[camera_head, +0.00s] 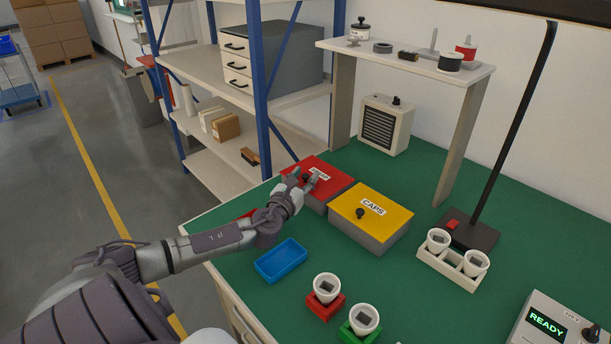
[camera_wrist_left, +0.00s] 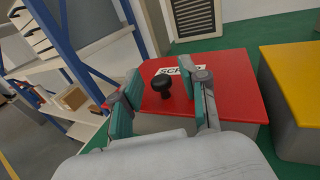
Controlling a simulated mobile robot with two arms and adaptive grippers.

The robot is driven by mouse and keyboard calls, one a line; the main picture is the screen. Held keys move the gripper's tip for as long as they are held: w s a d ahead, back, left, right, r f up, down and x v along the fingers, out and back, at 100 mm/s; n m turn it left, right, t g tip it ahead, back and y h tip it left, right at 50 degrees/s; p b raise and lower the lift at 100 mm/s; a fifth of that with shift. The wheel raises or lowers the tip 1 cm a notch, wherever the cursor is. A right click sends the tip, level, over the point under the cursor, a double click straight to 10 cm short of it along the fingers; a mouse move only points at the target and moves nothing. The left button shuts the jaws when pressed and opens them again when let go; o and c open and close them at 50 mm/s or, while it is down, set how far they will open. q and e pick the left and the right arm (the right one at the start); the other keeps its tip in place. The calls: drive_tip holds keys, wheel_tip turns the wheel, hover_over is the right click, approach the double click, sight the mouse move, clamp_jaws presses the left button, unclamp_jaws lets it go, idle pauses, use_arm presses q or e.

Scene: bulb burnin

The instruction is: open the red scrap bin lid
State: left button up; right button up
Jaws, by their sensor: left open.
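The red scrap bin (camera_head: 333,187) stands on the green bench with its red lid down. In the left wrist view the lid (camera_wrist_left: 232,82) carries a white label and a black knob (camera_wrist_left: 160,84). My left gripper (camera_head: 305,178) is over the lid. It is open, and its teal-padded fingers (camera_wrist_left: 165,102) stand on either side of the knob in that view. I cannot tell whether they touch it. The gripper partly hides the knob and label in the head view. My right gripper is not in view.
The yellow caps bin (camera_head: 386,211) stands close beside the red bin on the right. A blue tray (camera_head: 281,262) lies in front. White cups in red and green holders stand nearer. A blue-post shelf (camera_head: 260,90) rises behind on the left.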

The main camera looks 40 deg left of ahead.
use_arm(q)
drive_tip(key=shift+w+a, duration=0.15)
drive_tip(key=shift+w, duration=0.3)
clamp_jaws()
